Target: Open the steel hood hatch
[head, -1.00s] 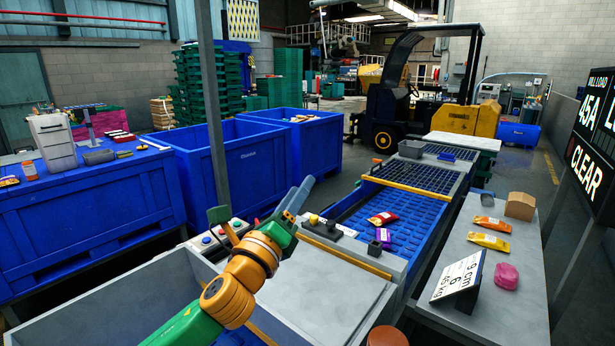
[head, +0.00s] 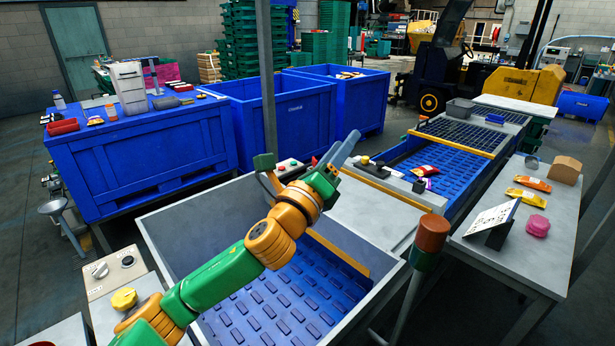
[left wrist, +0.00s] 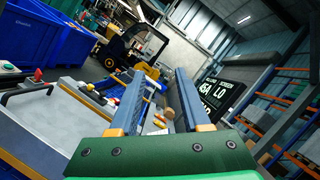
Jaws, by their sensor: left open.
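The steel hood hatch (head: 375,215) looks to be the flat grey panel over the line, between the near blue belt and the far blue belt. It lies flat, and my arm covers its left part. My left gripper (head: 345,150) is above its far left part in the head view, blue-grey fingers pointing up and away. In the left wrist view the two fingers (left wrist: 150,103) stand apart with nothing between them. A black bar handle (left wrist: 22,88) shows at the left of that view, outside the fingers. My right gripper is out of view.
A button panel (head: 291,166) and a control strip with knobs (head: 392,178) flank the gripper. A grey post (head: 268,80) rises behind it. A brown-topped signal post (head: 433,235) stands at the right front. A side table (head: 480,250) holds packets and a sign.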

